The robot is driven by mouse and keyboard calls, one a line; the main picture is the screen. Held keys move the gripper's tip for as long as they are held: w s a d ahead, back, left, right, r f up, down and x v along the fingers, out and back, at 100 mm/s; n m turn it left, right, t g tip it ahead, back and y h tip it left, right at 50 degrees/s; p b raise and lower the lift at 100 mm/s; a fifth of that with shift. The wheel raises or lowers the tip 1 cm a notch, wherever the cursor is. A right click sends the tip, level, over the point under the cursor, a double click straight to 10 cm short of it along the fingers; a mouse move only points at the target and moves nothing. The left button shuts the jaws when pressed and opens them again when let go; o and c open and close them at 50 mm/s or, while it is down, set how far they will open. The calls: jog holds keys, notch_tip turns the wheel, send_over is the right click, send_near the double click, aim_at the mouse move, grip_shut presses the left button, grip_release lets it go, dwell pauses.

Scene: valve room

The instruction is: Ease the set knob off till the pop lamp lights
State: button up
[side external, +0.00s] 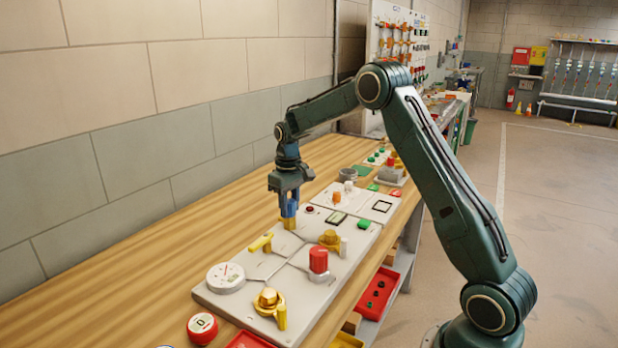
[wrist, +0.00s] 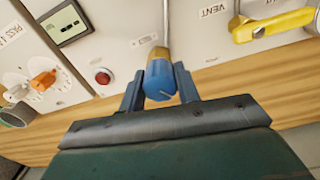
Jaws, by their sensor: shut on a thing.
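The set knob has a blue cap (wrist: 161,88) with a pale line on it, above a brass-yellow body (side external: 289,223). My gripper (side external: 289,213) points down at it from above, at the back edge of the white panel. In the wrist view my gripper (wrist: 160,76) has one finger on each side of the cap and is shut on it. A small round red lamp (wrist: 103,76) sits left of the knob in the wrist view. It also shows in the side view (side external: 310,209), dull red with no clear glow. Its label is not readable.
The white panel (side external: 205,296) lies on a wooden bench. It carries a yellow lever (side external: 262,242), a white gauge (side external: 225,277), a red knob (side external: 318,260), a brass valve (side external: 268,301) and a small display (side external: 336,217). Bare wood lies between panel and wall.

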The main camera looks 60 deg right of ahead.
aim_at(289, 200)
jog(key=o, duration=1)
jog(key=shift+r, duration=0.1)
notch_tip(289, 200, up, 14)
jog(key=shift+f, duration=0.15)
